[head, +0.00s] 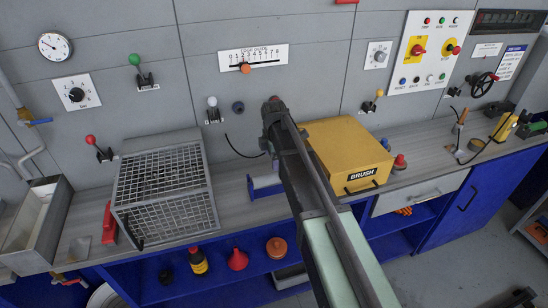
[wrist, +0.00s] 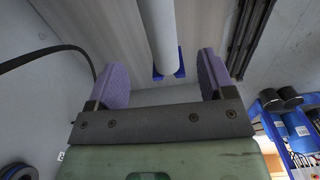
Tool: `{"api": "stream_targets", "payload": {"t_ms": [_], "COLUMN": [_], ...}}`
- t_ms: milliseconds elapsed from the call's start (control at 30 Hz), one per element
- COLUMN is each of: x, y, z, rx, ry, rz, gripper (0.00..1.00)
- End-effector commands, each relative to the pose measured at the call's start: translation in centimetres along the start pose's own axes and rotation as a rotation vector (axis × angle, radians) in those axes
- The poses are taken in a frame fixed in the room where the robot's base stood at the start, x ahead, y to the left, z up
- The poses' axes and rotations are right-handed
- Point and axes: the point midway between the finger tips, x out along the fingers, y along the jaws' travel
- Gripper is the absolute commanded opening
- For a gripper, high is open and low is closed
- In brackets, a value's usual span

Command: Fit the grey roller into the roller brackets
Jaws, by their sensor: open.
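The grey roller (wrist: 158,30) is a smooth pale cylinder. In the wrist view its near end shows between the prongs of a blue roller bracket (wrist: 181,70); I cannot tell whether it is seated. In the head view the roller (head: 267,181) lies on the bench, with blue bracket parts (head: 251,188) at its left end; its right part is hidden by my arm. My gripper (wrist: 160,61) is open, its purple pads wide apart, one to each side of the roller in the picture. The pads do not visibly touch it.
A yellow BRUSH box (head: 345,150) stands close to the right of the roller. A wire-mesh cage (head: 165,190) stands to the left. A black cable (head: 240,150) hangs from the wall behind. Bare bench shows between cage and roller.

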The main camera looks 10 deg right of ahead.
Motion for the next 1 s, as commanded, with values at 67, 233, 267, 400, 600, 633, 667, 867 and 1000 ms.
{"api": "stream_targets", "payload": {"t_ms": [67, 233, 267, 400, 600, 633, 667, 867, 1000], "x": [-1.5, -1.2, -1.2, -1.2, -1.2, -1.2, -1.2, -1.2, -1.2], "y": [0.0, 0.0, 0.0, 0.0, 0.0, 0.0, 0.0, -0.1, -4.8], "z": [0.0, 0.0, 0.0, 0.0, 0.0, 0.0, 0.0, 0.0, -0.4], "rx": [0.000, 0.000, 0.000, 0.000, 0.000, 0.000, 0.000, 0.180, 0.699], "ry": [0.000, 0.000, 0.000, 0.000, 0.000, 0.000, 0.000, 0.000, 0.000], "rz": [0.000, 0.000, 0.000, 0.000, 0.000, 0.000, 0.000, 0.000, 0.001], "gripper": [0.76, 0.76, 0.76, 0.76, 0.76, 0.76, 0.76, 0.76, 0.76]}}
